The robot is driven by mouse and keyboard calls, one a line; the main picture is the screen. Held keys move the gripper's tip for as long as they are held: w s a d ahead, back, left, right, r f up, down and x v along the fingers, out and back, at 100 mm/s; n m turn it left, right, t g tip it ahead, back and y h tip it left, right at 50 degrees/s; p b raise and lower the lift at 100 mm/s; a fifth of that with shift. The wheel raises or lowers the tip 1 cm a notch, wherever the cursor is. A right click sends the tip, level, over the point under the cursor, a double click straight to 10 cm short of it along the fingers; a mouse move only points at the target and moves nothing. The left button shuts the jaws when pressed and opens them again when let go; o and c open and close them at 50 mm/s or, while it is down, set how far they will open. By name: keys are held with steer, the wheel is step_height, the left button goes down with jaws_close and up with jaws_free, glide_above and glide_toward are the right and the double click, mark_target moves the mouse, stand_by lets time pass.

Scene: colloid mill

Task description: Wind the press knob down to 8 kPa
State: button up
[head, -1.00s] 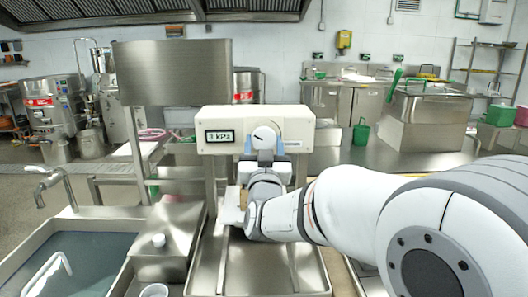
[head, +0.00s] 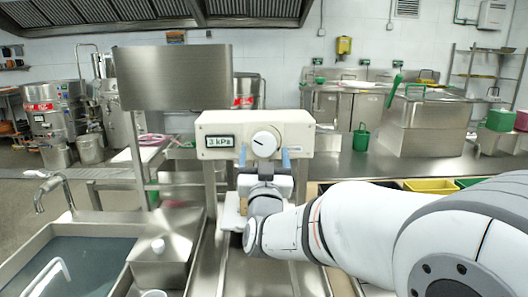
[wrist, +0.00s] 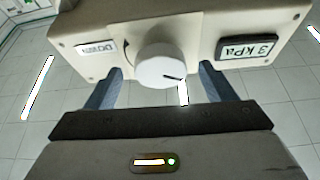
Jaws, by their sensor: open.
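The press knob (head: 265,144) is a round white dial with a dark pointer line, on the front of a cream press housing (head: 300,128). The display (head: 220,141) left of it reads 3 kPa. In the wrist view the knob (wrist: 163,68) sits between and beyond my two blue fingers, beside a DOWN label (wrist: 95,49) and the display (wrist: 247,48). My gripper (head: 264,157) is open and empty, its fingertips just below and in front of the knob. A gap shows between each finger and the knob in the wrist view.
A sink (head: 80,262) with a tap (head: 50,190) lies at the left. A steel panel (head: 172,76) stands above and left of the press. A yellow tray (head: 432,186) lies behind my arm at the right.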

steer(key=v, duration=0.5)
steer(key=shift+s+f, duration=0.15)
steer(key=shift+s, duration=0.15)
steer(key=s+d+f+g+p, duration=0.1)
steer(key=s+d+g+p, duration=0.5)
steer(key=s+g+p, duration=0.2)
steer(key=s+d+f+g+p, duration=0.2)
steer(key=s+d+g+p, duration=0.5)
steer(key=s, duration=0.7)
steer(key=g+p, duration=0.2)
steer(key=g, duration=0.2)
steer(key=shift+f+n+g, duration=0.15)
steer(key=shift+n+g, duration=0.25)
steer(key=shift+s, duration=0.1)
steer(key=shift+c, duration=0.3)
